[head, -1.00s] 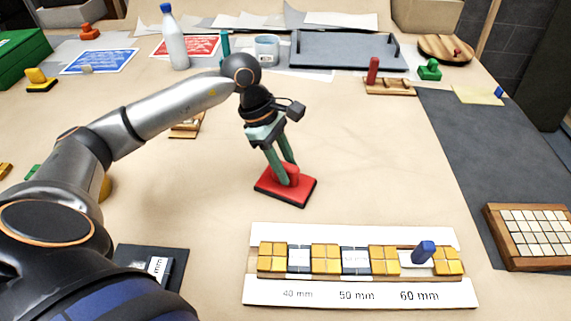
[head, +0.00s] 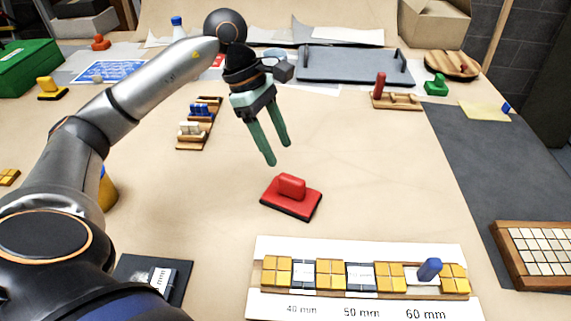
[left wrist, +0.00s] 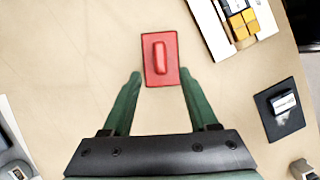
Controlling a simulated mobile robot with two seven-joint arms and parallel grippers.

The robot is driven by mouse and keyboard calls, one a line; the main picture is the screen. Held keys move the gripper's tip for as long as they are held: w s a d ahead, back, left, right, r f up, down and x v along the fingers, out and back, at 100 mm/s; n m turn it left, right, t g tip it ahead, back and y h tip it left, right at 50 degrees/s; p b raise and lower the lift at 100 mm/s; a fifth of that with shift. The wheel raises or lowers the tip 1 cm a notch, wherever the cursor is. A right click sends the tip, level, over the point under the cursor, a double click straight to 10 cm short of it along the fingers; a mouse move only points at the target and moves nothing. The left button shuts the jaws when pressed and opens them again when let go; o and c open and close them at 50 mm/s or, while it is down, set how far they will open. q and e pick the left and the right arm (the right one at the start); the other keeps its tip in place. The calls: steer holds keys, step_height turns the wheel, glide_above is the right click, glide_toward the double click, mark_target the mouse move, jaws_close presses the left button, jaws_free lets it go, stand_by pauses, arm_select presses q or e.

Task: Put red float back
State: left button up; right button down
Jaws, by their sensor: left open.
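The red float (head: 291,197) lies flat on the table, its red handle on top and a dark underside at its edge. It also shows in the left wrist view (left wrist: 150,74), just beyond the fingertips. My left gripper (head: 278,152) is open and empty above and behind the float, its green fingers apart and pointing down. In the left wrist view the gripper's fingertips (left wrist: 160,76) are spread on either side of the float's near end. My right gripper is not in view.
A panel strip with yellow tiles (head: 330,274) and a blue-handled tool (head: 429,269) lies in front. A wooden rack (head: 198,125) stands left of the gripper. A grey tray (head: 355,66) is at the back. The table around the float is clear.

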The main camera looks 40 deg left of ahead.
arm_select(q)
steer(key=shift+v, duration=1.5)
